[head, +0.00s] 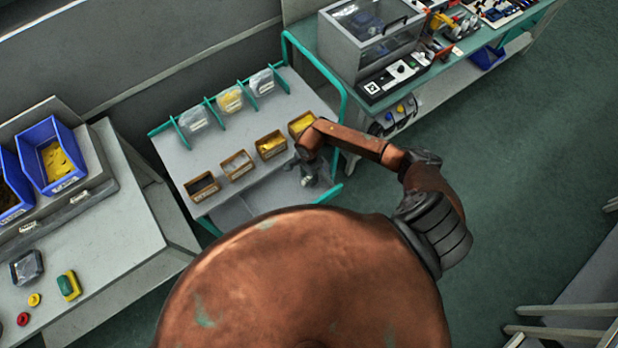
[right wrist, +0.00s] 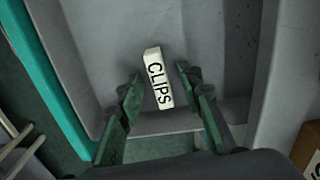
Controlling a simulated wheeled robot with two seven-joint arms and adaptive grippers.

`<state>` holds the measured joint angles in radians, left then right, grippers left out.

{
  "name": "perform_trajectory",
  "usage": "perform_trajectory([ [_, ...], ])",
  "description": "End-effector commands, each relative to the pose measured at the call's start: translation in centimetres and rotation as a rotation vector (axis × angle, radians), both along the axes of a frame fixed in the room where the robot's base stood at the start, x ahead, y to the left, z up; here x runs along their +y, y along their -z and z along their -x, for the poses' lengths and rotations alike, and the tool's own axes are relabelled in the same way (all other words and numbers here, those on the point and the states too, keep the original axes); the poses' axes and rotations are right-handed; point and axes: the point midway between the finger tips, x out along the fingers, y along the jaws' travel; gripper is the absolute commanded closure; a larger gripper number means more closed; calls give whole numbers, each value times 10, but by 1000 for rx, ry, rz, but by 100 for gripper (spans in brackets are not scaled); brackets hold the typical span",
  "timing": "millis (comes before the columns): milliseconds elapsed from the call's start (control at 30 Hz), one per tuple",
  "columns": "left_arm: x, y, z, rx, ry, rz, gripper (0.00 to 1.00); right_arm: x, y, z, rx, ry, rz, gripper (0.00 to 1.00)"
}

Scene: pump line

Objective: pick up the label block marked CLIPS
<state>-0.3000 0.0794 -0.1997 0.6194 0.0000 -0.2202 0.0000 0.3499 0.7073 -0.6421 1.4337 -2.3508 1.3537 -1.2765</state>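The label block marked CLIPS (right wrist: 157,80) is a small white block with black lettering in the right wrist view. It lies on a grey surface, tilted slightly, between and beyond the fingertips of my right gripper (right wrist: 160,88). The gripper is open, with a dark green finger on each side and a gap to the block. In the head view my right gripper (head: 308,174) is low at the front right of the grey cart; the block cannot be made out there. My left gripper is not in view.
The grey cart (head: 178,160) carries several brown bins, such as one with yellow parts (head: 271,145), and bagged parts behind. A teal rail (right wrist: 50,70) runs left of the gripper in the wrist view. A bench with blue bins (head: 50,155) stands left; floor on the right is mostly clear.

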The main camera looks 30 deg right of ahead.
Motion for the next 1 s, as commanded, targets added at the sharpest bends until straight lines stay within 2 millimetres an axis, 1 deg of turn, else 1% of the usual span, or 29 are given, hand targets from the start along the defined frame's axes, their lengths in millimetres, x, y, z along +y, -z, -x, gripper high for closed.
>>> perform_trajectory([
  [200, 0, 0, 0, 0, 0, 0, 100, 0, 1, 0, -1, 0, 0, 67],
  [700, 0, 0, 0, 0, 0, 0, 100, 0, 1, 0, 0, 1, 0, 100],
  [1000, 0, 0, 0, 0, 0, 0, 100, 0, 0, 0, -1, 0, 0, 100],
])
